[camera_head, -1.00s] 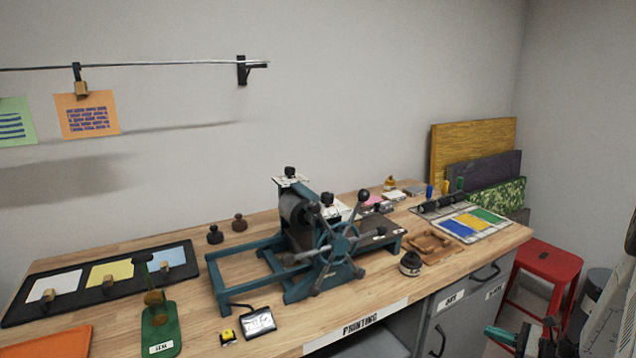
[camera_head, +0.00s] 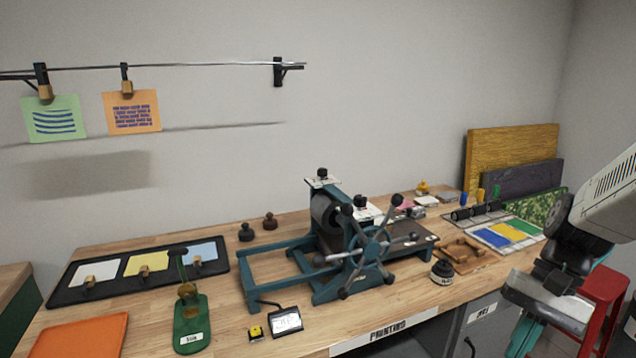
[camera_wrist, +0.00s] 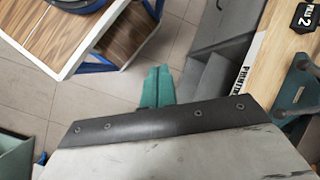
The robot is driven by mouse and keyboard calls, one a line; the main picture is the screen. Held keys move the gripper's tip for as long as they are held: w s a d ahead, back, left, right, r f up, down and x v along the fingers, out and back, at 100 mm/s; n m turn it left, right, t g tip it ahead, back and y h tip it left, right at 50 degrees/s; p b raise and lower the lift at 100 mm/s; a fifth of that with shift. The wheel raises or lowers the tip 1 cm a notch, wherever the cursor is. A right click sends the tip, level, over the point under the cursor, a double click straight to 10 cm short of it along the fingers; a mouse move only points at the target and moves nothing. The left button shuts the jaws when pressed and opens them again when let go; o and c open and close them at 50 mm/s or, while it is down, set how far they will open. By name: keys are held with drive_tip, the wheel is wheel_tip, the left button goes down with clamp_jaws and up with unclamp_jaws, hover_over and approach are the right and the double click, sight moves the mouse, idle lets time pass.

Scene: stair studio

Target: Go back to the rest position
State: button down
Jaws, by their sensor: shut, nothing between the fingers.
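My gripper (camera_head: 522,340) shows at the lower right of the head view, its teal fingers below my white and black arm. In the wrist view my gripper (camera_wrist: 157,72) points away over the tiled floor (camera_wrist: 100,88), with its two teal fingers side by side and shut. Nothing is held between them. The gripper is in front of the workbench (camera_head: 110,235), near its right end, and apart from the things on it.
A teal press (camera_head: 340,250) with a spoked wheel stands mid-bench. A red stool (camera_head: 603,290) is behind my arm at right. In the wrist view, a wood-topped table (camera_wrist: 85,25) is at upper left and grey drawers (camera_wrist: 215,60) are at right.

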drive_tip(key=s+a+r+n+t+h, duration=0.4)
drive_tip(key=s+a+r+n+h, duration=0.1)
drive_tip(key=s+r, duration=0.4)
drive_tip(key=shift+a+n, duration=0.7)
drive_tip(key=shift+n, duration=0.3)
